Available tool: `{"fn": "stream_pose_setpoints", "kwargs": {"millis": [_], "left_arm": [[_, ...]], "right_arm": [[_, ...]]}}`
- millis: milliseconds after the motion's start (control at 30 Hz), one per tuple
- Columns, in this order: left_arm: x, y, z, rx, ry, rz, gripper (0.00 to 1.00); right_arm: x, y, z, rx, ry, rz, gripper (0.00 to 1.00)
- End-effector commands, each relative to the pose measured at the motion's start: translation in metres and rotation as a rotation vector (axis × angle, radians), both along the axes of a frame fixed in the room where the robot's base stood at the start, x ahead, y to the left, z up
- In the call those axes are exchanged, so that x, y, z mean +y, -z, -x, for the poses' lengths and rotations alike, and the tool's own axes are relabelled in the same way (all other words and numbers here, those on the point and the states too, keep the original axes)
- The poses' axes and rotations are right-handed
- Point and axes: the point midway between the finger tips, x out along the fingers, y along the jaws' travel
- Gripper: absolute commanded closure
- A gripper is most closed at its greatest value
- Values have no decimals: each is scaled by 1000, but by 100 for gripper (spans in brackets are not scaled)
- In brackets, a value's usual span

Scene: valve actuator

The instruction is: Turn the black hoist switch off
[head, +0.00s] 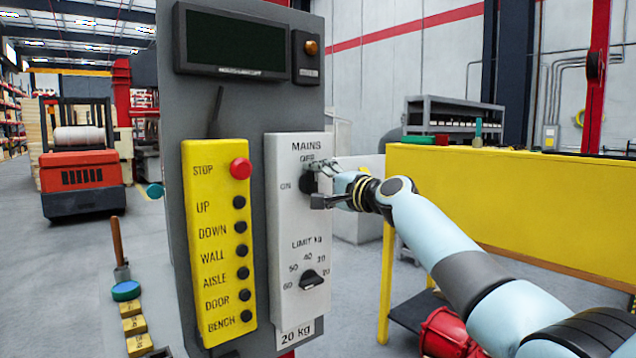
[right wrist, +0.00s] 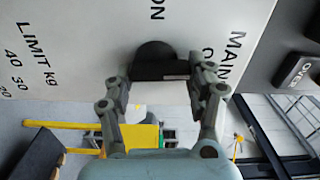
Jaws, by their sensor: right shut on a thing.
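The black hoist switch (head: 307,184) is a knob under the MAINS lettering on the white panel (head: 285,230). OFF is printed above it and ON to its left. In the right wrist view the knob (right wrist: 158,62) sits between the two fingers, its bar lying across from one to the other. My right gripper (head: 318,184) is shut on it, and the fingers partly hide it. I cannot tell for sure which label the knob points at. My left gripper is not in view.
A LIMIT kg dial (head: 311,281) is lower on the white panel. A yellow pendant (head: 215,235) with a red STOP button (head: 240,168) and several black buttons is left of it. A dark display (head: 237,43) is above. A yellow bench (head: 500,195) stands at right, behind my right arm.

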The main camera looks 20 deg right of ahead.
Motion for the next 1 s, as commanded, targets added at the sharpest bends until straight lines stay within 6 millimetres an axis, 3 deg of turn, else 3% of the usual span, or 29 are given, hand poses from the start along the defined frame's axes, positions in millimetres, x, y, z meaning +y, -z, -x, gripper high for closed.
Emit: {"fn": "stream_pose_setpoints", "kwargs": {"millis": [300,333,500,833,1000], "left_arm": [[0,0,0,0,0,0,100],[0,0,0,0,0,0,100],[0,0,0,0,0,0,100],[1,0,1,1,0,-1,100],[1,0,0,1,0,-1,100]], "right_arm": [[0,2,0,4,0,0,76],[0,2,0,4,0,0,43],[0,2,0,3,0,0,20],[-1,1,2,2,0,1,19],[-8,2,20,1,0,3,19]]}}
